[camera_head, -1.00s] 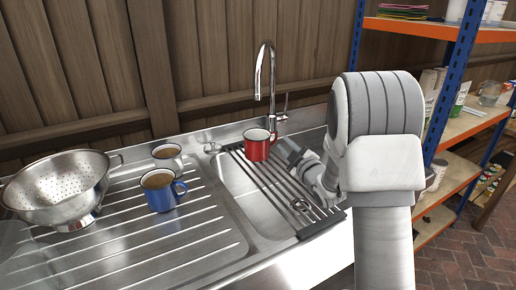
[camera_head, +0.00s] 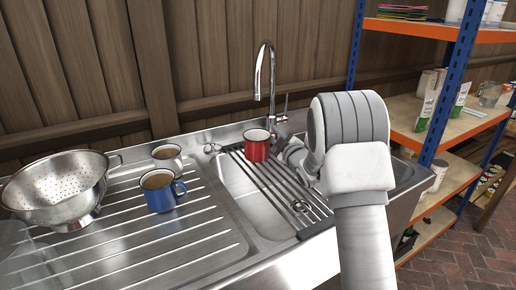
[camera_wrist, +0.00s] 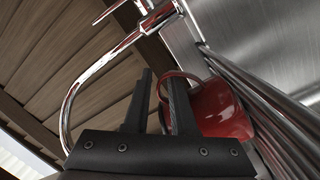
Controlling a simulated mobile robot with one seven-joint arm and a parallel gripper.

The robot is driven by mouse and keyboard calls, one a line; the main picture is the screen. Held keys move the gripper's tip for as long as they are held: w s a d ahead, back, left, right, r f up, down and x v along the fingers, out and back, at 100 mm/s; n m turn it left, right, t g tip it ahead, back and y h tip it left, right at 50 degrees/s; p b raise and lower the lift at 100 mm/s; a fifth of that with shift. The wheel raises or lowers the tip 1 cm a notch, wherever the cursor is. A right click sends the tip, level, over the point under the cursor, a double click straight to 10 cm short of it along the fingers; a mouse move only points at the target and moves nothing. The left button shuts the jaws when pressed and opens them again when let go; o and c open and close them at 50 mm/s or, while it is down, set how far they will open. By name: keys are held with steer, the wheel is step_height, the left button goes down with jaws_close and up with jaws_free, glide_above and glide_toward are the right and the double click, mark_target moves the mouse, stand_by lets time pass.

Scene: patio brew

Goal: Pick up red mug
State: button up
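The red mug (camera_head: 257,146) stands upright on the black roll-up rack over the sink, below the tap. In the wrist view the red mug (camera_wrist: 222,108) shows at the right, partly behind one finger. My gripper (camera_wrist: 165,75) is open, with a gap between its two black fingers. The right finger overlaps the mug's rim and handle side in that view; whether it touches the mug or is inside the handle, I cannot tell. In the head view my gripper (camera_head: 280,143) is close to the mug's right side, its tips mostly hidden.
The chrome tap (camera_head: 271,85) rises just behind the mug. A blue mug (camera_head: 161,195) and a white mug (camera_head: 167,158), both holding brown liquid, stand on the drainboard beside a metal colander (camera_head: 58,190). The black rack (camera_head: 285,187) spans part of the sink. Shelves (camera_head: 455,128) stand at right.

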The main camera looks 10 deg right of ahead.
jaws_close()
stand_by(1.4)
